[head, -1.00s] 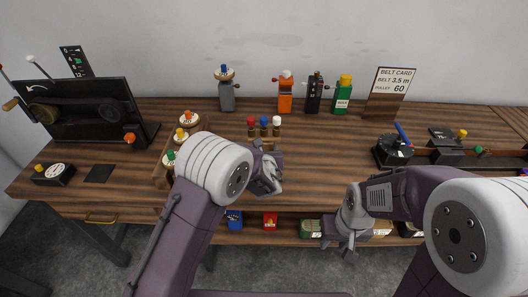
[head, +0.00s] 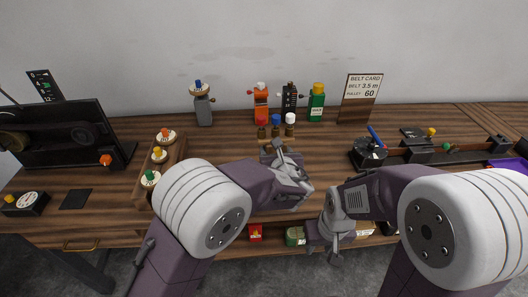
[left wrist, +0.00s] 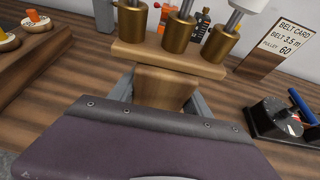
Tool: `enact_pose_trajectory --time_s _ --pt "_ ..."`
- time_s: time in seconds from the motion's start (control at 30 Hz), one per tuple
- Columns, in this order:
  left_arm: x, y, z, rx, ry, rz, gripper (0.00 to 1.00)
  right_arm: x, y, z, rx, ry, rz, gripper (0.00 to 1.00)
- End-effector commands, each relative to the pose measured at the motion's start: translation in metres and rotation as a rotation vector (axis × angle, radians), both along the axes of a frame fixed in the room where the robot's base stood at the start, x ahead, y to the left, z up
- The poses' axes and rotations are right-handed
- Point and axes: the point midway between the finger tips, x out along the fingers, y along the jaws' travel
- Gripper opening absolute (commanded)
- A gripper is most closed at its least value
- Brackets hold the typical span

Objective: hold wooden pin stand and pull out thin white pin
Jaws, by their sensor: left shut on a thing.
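The wooden pin stand (head: 267,142) is on the bench with three brass sockets in a row, holding red-, blue- and white-topped pins. The white pin (head: 291,118) is at the right end and upright. In the left wrist view, the stand's block (left wrist: 165,58) and its front grip (left wrist: 165,87) show large. The white pin's silver shaft (left wrist: 234,20) is in the right socket; its white top is partly cut off. My left gripper (left wrist: 163,90) is shut on the stand's grip, a finger on each side. My right gripper (head: 324,247) is empty and appears open, low before the bench's front edge.
A wooden rack (head: 170,154) with orange, yellow and green knobs stands left of the stand. Bottle-like figures, including a green one (head: 317,103), and a belt card (head: 361,98) stand behind. A black dial device (head: 368,153) is to the right.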

Motion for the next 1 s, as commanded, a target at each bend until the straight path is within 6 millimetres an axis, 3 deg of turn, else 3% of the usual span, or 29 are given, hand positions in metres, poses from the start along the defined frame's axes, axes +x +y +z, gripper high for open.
enact_pose_trajectory --time_s 0.37,1.0 --pt "-0.001 -0.002 0.002 0.0 -0.004 0.001 0.0 0.0 0.0 -0.001 0.0 0.0 0.0 0.37" --pt "0.025 0.046 -0.048 -0.001 -0.004 0.003 0.0 0.0 0.0 -0.074 0.0 0.0 0.0 0.37"
